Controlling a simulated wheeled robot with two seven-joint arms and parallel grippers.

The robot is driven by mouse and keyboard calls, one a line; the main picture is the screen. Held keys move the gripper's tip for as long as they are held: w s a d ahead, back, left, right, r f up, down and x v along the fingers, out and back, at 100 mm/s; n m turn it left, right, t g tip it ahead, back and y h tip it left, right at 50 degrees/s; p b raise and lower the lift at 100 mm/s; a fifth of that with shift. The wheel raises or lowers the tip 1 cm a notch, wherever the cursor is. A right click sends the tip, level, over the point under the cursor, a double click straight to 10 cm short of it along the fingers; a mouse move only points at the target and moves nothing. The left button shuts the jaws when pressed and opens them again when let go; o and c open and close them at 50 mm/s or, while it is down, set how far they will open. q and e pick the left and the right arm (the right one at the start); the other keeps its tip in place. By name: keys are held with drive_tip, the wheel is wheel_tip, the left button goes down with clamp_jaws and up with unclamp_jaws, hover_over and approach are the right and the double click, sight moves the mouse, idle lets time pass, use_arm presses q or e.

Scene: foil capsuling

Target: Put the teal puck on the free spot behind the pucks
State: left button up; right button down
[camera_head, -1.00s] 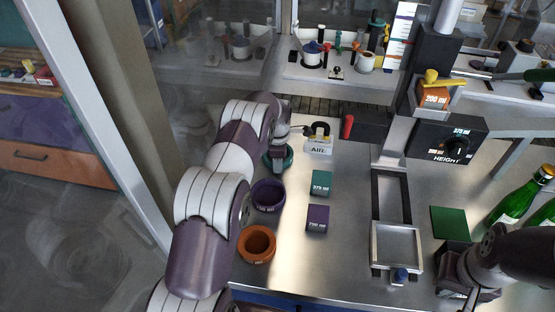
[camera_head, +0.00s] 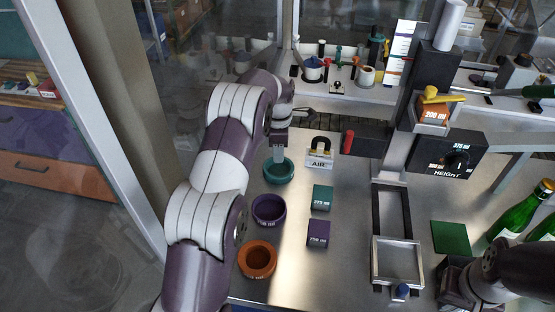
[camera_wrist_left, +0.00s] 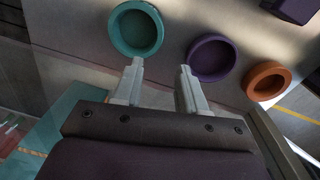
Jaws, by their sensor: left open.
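The teal puck (camera_head: 278,170), a round cup-like piece with a hollow middle, stands on the metal table at the far end of a row. Nearer in that row are the purple puck (camera_head: 268,209) and the orange puck (camera_head: 257,258). My left gripper (camera_head: 279,156) is open and empty just above the teal puck's far side. In the left wrist view its two fingers (camera_wrist_left: 161,75) are apart with nothing between them, and the teal puck (camera_wrist_left: 136,28) lies beyond the tips. My right gripper (camera_head: 455,290) is at the lower right, its jaws unclear.
Teal (camera_head: 322,197) and purple (camera_head: 317,233) labelled blocks stand right of the row. Behind them is the AIR lock block (camera_head: 319,160). A metal frame fixture (camera_head: 397,250), the HEIGHT unit (camera_head: 448,155), a green pad (camera_head: 451,238) and green bottles (camera_head: 515,208) are further right.

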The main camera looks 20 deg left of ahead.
use_arm(q)
drive_tip(key=s+d+r+m, duration=0.1)
drive_tip(key=s+d+m, duration=0.2)
drive_tip(key=s+m, duration=0.4)
drive_tip(key=s+d+r+m, duration=0.2)
drive_tip(key=s+d+m, duration=0.2)
drive_tip(key=s+m, duration=0.4)
drive_tip(key=s+d+r+m, duration=0.2)
drive_tip(key=s+m, duration=0.6)
drive_tip(key=s, duration=0.5)
drive_tip(key=shift+d+t, duration=0.4)
drive_tip(key=shift+d, duration=0.45)
